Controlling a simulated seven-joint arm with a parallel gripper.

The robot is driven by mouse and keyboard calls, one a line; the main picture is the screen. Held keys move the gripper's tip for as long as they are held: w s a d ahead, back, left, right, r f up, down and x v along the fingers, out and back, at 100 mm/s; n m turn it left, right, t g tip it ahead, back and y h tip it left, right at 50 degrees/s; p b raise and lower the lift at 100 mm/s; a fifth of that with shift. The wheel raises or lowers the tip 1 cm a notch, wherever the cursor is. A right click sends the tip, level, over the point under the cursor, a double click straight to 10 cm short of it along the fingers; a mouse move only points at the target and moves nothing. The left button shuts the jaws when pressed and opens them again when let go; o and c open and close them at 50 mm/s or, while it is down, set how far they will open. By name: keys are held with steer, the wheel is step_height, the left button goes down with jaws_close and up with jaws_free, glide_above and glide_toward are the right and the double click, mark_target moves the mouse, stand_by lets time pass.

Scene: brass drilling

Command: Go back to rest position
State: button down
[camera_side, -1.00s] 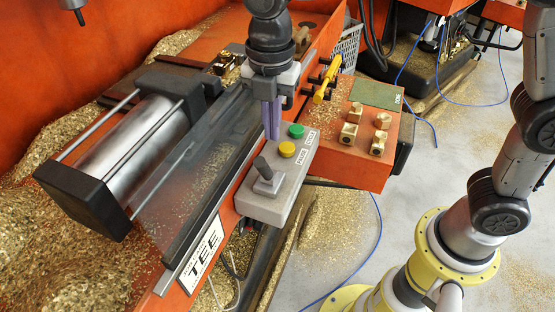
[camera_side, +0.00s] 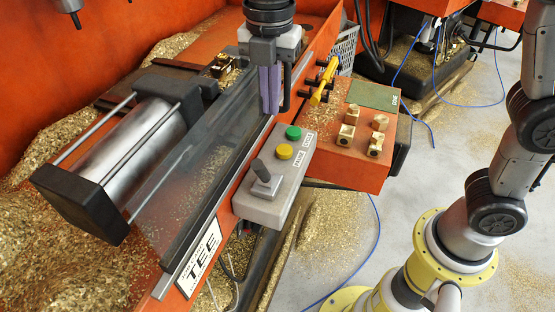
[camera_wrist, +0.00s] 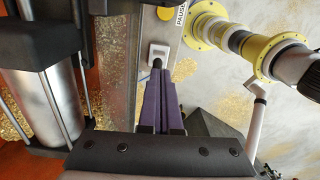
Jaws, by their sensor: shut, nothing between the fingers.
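My gripper (camera_side: 270,108) is shut and empty, its purple fingers pointing down above the orange machine, near the far end of the grey control box (camera_side: 272,190). It is apart from the box's buttons in the side view. The box carries a green button (camera_side: 293,132), a yellow button (camera_side: 285,152) and a dark joystick (camera_side: 262,172). In the wrist view the closed fingers (camera_wrist: 158,80) point toward the joystick base (camera_wrist: 158,52).
A silver cylinder (camera_side: 135,150) in a black-ended clamp lies at left. A clear guard (camera_side: 190,190) stands beside it. Brass chips (camera_side: 60,250) cover the left.

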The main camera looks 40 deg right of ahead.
steer(key=s+d+r+m+t, duration=0.25)
steer(key=s+d+m, duration=0.2)
steer(key=d, duration=0.25)
steer(key=s+d+r+m+t, duration=0.1)
steer(key=s+d+r+m, duration=0.3)
steer(key=d, duration=0.3)
steer(key=s+d+f+m+t, duration=0.2)
steer(key=s+d+f+m, duration=0.2)
steer(key=s+f+m, duration=0.6)
steer(key=m, duration=0.5)
steer(key=shift+s+d, duration=0.2)
steer(key=shift+s, duration=0.1)
